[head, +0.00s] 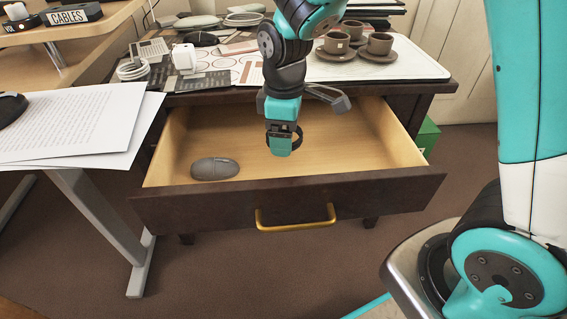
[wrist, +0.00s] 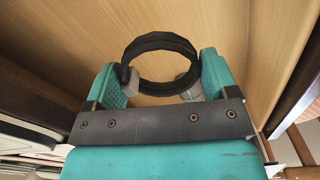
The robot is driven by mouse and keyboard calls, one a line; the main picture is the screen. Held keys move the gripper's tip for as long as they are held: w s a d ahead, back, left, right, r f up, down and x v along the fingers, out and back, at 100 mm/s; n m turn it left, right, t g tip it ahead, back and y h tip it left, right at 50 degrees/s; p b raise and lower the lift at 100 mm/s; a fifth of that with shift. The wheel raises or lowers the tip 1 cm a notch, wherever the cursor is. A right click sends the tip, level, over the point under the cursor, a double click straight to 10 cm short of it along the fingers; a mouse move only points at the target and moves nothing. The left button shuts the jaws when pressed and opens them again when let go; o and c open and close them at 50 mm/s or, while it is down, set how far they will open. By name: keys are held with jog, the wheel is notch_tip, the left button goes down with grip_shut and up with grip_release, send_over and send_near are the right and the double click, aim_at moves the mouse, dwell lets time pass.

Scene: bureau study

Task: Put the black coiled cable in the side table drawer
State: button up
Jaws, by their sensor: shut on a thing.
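The black coiled cable (wrist: 160,46) is a ring held between the two teal fingers of my gripper (wrist: 160,82) in the wrist view. In the head view, my gripper (head: 283,140) is over the open side table drawer (head: 340,150), and a dark part of the cable (head: 270,140) shows beside the fingers. The drawer is pulled out, with a light wood inside, a dark front and a brass handle (head: 296,219). I cannot tell whether the cable touches the drawer floor.
A grey mouse (head: 215,168) lies in the drawer's front left. The tabletop above holds brown cups (head: 337,42) on saucers, a white charger (head: 184,58) and white cables (head: 133,69). A desk with papers (head: 70,120) stands at left. The drawer's right side is clear.

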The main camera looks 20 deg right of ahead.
aim_at(284, 166)
notch_tip(284, 166, down, 6)
jog(key=shift+f+b, duration=0.25)
jog(key=shift+b, duration=0.9)
jog(key=o, duration=0.8)
jog(key=shift+f, duration=0.1)
